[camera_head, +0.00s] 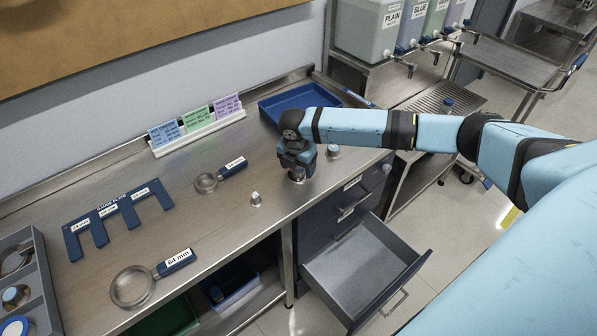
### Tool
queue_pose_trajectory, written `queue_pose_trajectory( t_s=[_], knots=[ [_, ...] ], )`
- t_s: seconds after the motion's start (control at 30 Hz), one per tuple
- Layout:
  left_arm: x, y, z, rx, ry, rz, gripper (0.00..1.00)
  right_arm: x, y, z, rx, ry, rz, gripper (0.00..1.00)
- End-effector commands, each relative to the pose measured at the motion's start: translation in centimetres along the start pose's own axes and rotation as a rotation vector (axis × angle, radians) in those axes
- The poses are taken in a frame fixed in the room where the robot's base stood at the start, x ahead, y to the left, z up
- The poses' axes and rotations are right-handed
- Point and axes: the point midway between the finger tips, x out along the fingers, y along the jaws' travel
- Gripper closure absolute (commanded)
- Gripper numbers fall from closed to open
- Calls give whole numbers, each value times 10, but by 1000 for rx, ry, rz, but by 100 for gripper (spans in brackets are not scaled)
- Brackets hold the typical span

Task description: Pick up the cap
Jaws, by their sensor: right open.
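My right arm reaches in from the right over the steel bench. My right gripper (297,170) points down at the bench and is open. A small metallic piece (297,176) shows just beneath its fingers, mostly hidden by them; I cannot tell whether they touch it. Two similar small metallic pieces stand nearby, one to the left (256,199) and one to the right (333,152). A small blue cap-like piece (448,101) lies on the slatted drain tray at the right. I cannot tell for sure which piece is the cap. My left gripper is not in view.
A blue tray (268,112) lies behind my gripper. Ring tools marked 64 mm (131,287) and smaller (206,183), a blue comb-shaped gauge plate (117,211) and a card stand (198,133) occupy the left. An open grey drawer (362,266) juts out below. Labelled dispensers (370,28) stand behind right.

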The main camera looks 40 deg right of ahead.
Motion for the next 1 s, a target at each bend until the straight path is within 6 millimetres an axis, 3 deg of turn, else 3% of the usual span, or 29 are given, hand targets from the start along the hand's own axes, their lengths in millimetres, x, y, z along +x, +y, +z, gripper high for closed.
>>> queue_pose_trajectory(
  t_s=[0.33, 0.57, 0.67, 1.0],
  knots=[
    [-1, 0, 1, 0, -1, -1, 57, 9, 0, 0, -1, 0, 0, 33],
    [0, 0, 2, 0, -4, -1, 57, 9, 0, 0, 0, 0, 0, 86],
    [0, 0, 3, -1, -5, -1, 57, 8, 0, 0, 0, 0, 0, 90],
    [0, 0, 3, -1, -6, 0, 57, -1, 0, 1, 0, -1, 1, 91]
  ],
)
